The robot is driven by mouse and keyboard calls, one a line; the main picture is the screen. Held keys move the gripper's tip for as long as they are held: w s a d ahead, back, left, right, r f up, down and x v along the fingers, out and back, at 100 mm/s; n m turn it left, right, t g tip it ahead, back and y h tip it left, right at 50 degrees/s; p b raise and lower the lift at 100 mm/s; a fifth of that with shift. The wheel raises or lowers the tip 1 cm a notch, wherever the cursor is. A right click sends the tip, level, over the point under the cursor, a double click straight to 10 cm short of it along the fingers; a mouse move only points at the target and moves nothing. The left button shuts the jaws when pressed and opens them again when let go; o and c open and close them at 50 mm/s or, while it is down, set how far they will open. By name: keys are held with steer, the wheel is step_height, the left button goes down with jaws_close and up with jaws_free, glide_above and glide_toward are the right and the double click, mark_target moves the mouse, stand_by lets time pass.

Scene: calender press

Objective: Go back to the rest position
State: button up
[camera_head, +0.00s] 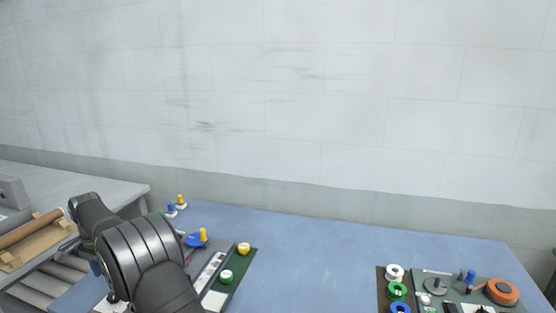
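My dark arm rises from the bottom edge at left centre and bends over at the upper left. My gripper cannot be made out; the arm's own links cover the area beyond the bend. The arm hides part of the blue table (300,250) and some items beside the grey roller frame.
At left, a brown roll (22,229) lies on a wooden cradle. A green board (234,278) with a yellow and a green round piece lies right of my arm. At bottom right are coloured spools (398,291) and an orange disc (502,291). The table's middle is clear.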

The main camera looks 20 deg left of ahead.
step_height(320, 180, down, 8)
steer(key=shift+r, duration=0.25)
step_height(320, 180, up, 18)
steer(key=f, duration=0.1)
step_height(320, 180, down, 17)
steer(key=shift+f, duration=0.1)
steer(key=n, duration=0.8)
steer(key=shift+n, duration=0.3)
steer(key=n, duration=0.4)
steer(key=shift+n, duration=2.2)
